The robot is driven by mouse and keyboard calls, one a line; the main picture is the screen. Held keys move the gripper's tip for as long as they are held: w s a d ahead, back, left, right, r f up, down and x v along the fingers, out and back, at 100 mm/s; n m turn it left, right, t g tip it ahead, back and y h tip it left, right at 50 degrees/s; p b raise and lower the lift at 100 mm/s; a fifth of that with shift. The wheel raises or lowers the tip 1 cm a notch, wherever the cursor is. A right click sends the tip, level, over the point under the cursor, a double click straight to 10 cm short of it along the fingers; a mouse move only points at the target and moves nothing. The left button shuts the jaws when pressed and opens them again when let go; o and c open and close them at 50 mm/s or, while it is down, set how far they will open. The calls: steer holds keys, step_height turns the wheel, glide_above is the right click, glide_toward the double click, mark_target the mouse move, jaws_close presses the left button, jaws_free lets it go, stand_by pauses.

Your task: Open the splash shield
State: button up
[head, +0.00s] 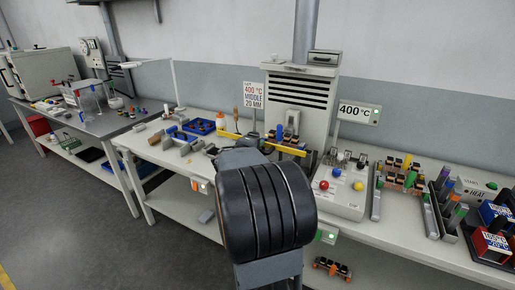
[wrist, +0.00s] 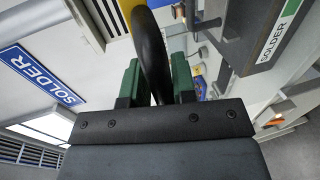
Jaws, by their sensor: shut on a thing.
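In the wrist view my gripper (wrist: 156,72) has its two green-padded fingers closed on a thick black curved handle (wrist: 149,32). The handle rises between the fingers and arcs toward the top of the picture. What it is fixed to is not clear, and I cannot make out a splash shield panel for certain. In the head view my own dark arm hides the fingertips and the handle. A pale tower with dark slots (head: 300,95) stands behind my arm on the bench, with yellow bars (head: 285,149) low at its front.
A white box with coloured buttons (head: 340,188) and dark-and-orange connectors (head: 403,178) stand right of my arm. Blue bins (head: 198,126) and loose tools lie left. In the wrist view, a blue SOLDER sign (wrist: 40,74) is left and a dark SOLDER-labelled block (wrist: 250,40) right.

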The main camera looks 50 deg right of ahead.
steer(key=shift+f, duration=0.2)
jaws_close()
step_height(320, 180, down, 26)
steer(key=b, duration=3.3)
steer(key=shift+r, duration=0.1)
steer(key=o, duration=0.7)
jaws_free()
steer(key=shift+a, duration=0.1)
steer(key=p+v, duration=0.3)
steer(key=v, duration=1)
steer(key=shift+s+a+r, duration=0.1)
steer(key=shift+a+r, duration=0.05)
steer(key=shift+a, duration=0.15)
